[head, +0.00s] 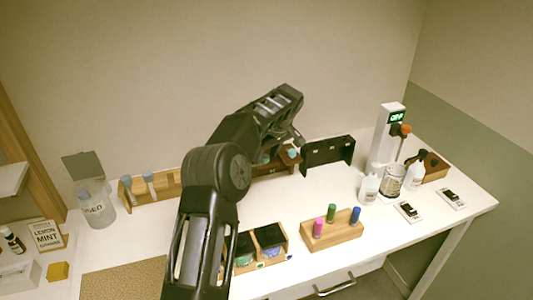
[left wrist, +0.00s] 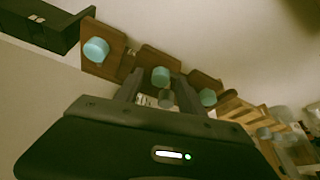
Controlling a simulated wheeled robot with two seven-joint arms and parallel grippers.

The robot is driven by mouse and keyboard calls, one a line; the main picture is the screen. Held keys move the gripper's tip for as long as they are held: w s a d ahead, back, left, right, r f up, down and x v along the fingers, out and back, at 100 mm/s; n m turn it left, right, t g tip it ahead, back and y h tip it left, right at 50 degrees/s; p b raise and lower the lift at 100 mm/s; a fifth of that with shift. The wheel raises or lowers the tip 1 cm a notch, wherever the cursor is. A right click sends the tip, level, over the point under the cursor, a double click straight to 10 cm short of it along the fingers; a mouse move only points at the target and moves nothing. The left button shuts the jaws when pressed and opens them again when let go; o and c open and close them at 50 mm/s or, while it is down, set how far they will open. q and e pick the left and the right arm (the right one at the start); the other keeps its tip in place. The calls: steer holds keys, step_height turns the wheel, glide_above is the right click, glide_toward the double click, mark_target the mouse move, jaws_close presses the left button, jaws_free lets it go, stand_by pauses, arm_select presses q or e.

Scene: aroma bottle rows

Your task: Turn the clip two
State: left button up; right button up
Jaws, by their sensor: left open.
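A dark brown wooden rack (head: 272,171) stands at the back of the table, partly hidden by my left arm. In the left wrist view it shows as three wooden panels with round teal knobs: one knob at the left (left wrist: 96,50), a middle knob (left wrist: 160,76) and one at the right (left wrist: 208,97). I cannot tell which part is clip two. My left gripper (left wrist: 160,92) is open, its fingers either side of the middle knob in the picture; contact cannot be told. A small grey round piece (left wrist: 166,98) shows between the fingers. The right gripper is out of view.
A black bracket (head: 327,154) stands right of the rack. A lighter wooden rack (head: 158,187) with vials is to the left. In front are a block (head: 332,231) with coloured caps and a wooden box (head: 262,246). A white stand (head: 385,140) and bottles are at right.

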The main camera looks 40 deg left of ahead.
arm_select(q)
steer(key=shift+c, duration=0.3)
jaws_close()
